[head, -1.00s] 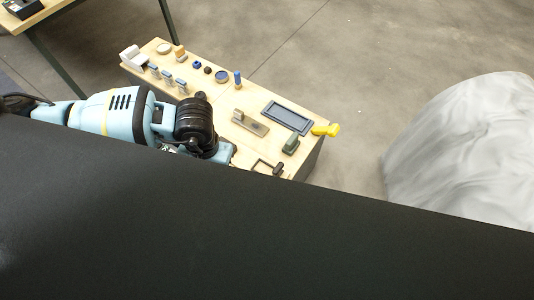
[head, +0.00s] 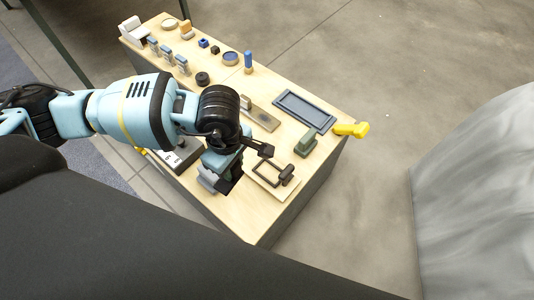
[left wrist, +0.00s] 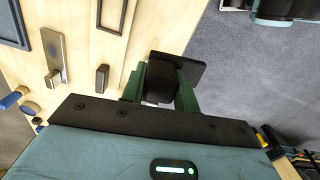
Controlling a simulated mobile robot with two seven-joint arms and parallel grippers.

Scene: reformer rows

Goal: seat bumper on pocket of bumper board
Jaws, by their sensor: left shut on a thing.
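My left gripper (left wrist: 160,88) shows in the left wrist view with its two green fingers closed on a black block with a wider dark plate, which I take as the bumper (left wrist: 160,72). In the head view the left gripper (head: 228,182) hangs over the near side of the table; the bumper is hard to make out there. A pale board with a dark rectangular frame on it, likely the bumper board (head: 262,187), lies just right of the gripper. The frame (left wrist: 115,14) also shows at the top of the left wrist view, apart from the bumper. My right gripper is out of view.
Several small parts stand farther back. A small dark block (left wrist: 102,77) lies left of the bumper in the wrist view.

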